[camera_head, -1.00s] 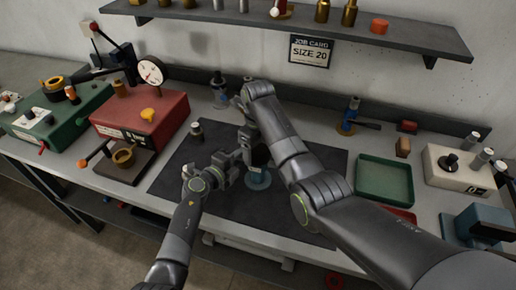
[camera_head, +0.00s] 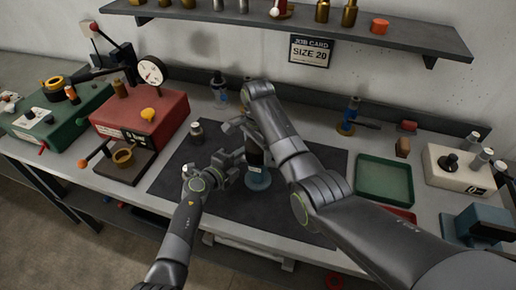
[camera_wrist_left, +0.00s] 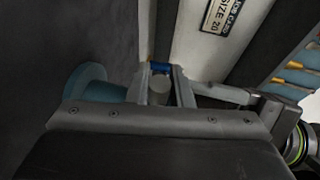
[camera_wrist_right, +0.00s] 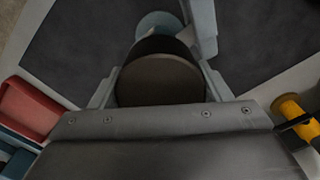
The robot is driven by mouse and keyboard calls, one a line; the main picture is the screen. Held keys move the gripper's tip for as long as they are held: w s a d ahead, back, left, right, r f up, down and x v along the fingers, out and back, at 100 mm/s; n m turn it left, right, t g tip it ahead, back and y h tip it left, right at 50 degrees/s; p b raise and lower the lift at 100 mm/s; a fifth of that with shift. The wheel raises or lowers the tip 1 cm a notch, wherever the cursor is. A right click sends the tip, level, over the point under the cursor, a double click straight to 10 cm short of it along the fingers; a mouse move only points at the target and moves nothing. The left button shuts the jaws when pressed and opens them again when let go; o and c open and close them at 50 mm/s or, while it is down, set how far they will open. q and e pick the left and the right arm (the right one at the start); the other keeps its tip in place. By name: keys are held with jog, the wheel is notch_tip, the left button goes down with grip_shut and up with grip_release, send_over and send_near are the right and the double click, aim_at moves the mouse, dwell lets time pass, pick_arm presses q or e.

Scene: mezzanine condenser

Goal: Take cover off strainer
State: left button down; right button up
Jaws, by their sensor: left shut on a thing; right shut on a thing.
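The strainer stands in the middle of the dark mat on a round teal foot (camera_head: 258,180), with a dark upright body (camera_head: 254,155) and a small pale label. My right gripper (camera_head: 244,131) is at its top from above. In the right wrist view a dark round cover (camera_wrist_right: 160,80) sits between the right fingers, in line above the teal foot (camera_wrist_right: 160,22). Whether the cover is apart from the body is hidden. My left gripper (camera_head: 234,157) is beside the strainer on the left, shut on a small grey cylindrical part (camera_wrist_left: 160,88).
A small dark-capped jar (camera_head: 196,131) stands on the mat, left of the grippers. A red gauge box (camera_head: 140,118) is at left, a green tray (camera_head: 384,180) at right. A shelf (camera_head: 300,22) runs overhead. The mat's front left (camera_head: 170,180) is clear.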

pick_arm(q)
jog(key=shift+s+f, duration=0.1)
jog(key=shift+f, duration=0.1)
pick_arm(e)
jog(key=shift+w+n, duration=0.1)
jog(key=shift+n, duration=0.6)
jog(key=o, duration=1.1)
notch_tip(320, 180, up, 4)
jog(key=shift+r, duration=0.2)
jog(key=shift+c, duration=0.3)
notch_tip(320, 180, up, 3)
jog(key=shift+r+n, duration=0.2)
jog(key=shift+n, duration=0.2)
jog(key=shift+f, duration=3.95)
